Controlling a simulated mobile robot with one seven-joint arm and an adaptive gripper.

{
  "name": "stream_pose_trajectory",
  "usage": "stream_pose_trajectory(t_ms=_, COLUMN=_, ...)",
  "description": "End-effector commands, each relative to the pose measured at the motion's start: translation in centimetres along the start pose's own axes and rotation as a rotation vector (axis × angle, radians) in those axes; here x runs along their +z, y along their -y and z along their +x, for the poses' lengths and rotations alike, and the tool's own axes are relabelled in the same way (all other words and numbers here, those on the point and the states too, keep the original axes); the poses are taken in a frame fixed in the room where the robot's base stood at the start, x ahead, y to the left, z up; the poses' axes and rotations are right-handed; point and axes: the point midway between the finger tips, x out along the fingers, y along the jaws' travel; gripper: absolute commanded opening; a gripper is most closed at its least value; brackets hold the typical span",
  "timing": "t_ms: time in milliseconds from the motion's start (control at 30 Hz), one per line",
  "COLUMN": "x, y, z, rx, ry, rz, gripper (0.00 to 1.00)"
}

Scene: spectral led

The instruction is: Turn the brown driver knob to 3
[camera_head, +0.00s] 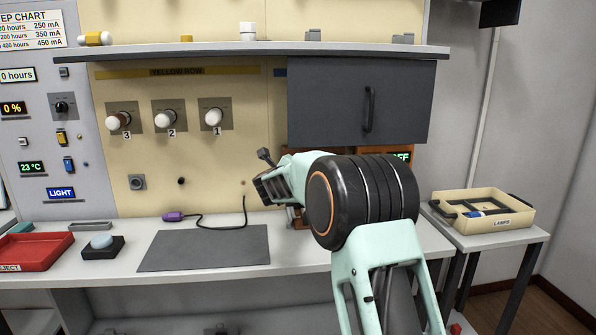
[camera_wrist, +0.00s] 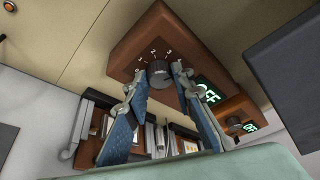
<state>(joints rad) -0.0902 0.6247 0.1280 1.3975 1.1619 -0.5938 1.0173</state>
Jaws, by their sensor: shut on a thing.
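The brown driver box (camera_wrist: 195,45) hangs at the upper middle of the wrist view, with a green display ending in "FF" (camera_wrist: 209,90). Its dark round knob (camera_wrist: 160,73) has white numerals around it, including 2 and 3. I cannot tell where its pointer stands. My gripper (camera_wrist: 159,79) has its two blue fingers on either side of this knob, shut on it. The fingers are hidden there behind my wrist (camera_head: 285,182).
A second brown unit (camera_wrist: 222,108) with a knob and green display sits lower right. A dark cabinet (camera_head: 361,100) hangs beside my arm. The bench holds a grey mat (camera_head: 205,248), red tray (camera_head: 35,255) and purple-ended cable (camera_head: 174,216). A lamp tray (camera_head: 490,222) stands at right.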

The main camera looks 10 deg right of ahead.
Motion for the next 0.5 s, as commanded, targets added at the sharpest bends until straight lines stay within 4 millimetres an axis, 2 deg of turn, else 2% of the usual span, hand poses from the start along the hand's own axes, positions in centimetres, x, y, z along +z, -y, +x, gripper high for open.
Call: stream_pose_trajectory(t_ms=500, x=-0.31, y=-0.77, z=0.12, rx=-0.174, ry=-0.001, rz=-0.423, gripper=0.0)
